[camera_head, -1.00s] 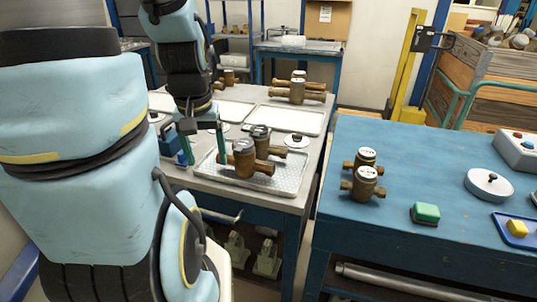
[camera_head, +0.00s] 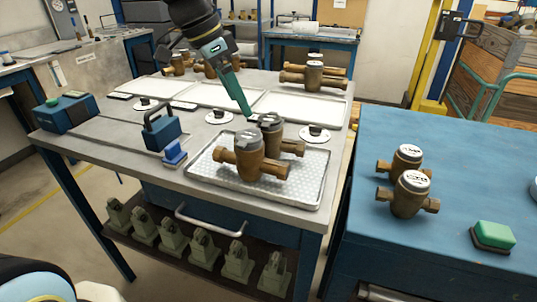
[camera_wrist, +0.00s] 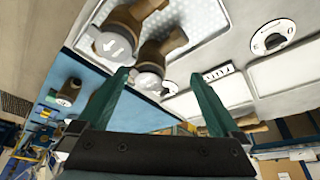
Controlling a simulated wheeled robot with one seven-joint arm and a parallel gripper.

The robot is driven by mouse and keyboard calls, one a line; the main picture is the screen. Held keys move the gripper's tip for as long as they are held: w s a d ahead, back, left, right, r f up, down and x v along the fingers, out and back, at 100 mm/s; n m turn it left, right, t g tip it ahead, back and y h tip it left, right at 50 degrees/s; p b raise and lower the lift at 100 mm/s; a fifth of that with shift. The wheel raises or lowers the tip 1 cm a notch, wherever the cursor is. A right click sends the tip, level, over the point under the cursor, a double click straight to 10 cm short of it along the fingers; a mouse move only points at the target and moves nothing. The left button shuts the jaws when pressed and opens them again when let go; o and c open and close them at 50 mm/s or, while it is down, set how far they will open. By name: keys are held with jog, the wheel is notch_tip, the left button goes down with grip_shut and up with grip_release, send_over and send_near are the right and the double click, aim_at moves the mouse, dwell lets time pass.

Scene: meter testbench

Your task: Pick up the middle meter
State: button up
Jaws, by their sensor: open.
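Two brass meters stand side by side on a perforated metal tray (camera_head: 305,193) at the front of the grey bench. The nearer one (camera_head: 249,160) has a grey cap; the farther one (camera_head: 283,142) stands just behind it. Both also show in the wrist view, the nearer (camera_wrist: 112,42) and the farther (camera_wrist: 152,62). I cannot tell which one the task calls the middle meter. My gripper (camera_head: 247,112) is open, with green fingers slanting down just behind and above the farther meter. In the wrist view its fingers (camera_wrist: 160,76) stand apart, with the farther meter's cap showing between the tips.
More meters stand at the back right (camera_head: 314,74) and back left of the bench. Two meters (camera_head: 411,195) stand on the blue table to the right. A blue clamp-like device (camera_head: 161,132) sits left of the tray. White flat trays (camera_head: 300,106) lie behind it.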

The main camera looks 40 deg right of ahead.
aim_at(263, 119)
jog(key=shift+s+d+f+m, duration=0.15)
jog(key=shift+s+d+m, duration=0.2)
jog(key=shift+s+d, duration=0.25)
jog(key=shift+s+d+f+m, duration=0.15)
jog(key=shift+s+d+m, duration=0.25)
jog(key=shift+d, duration=0.25)
jog(key=p+x, duration=0.1)
jog(key=x, duration=0.2)
jog(key=shift+s+d+f, duration=0.15)
jog(key=shift+d+f, duration=0.05)
jog(key=shift+p+x, duration=0.45)
jog(key=shift+x, duration=2.65)
jog(key=shift+s, duration=0.1)
jog(key=shift+c, duration=0.2)
grip_shut()
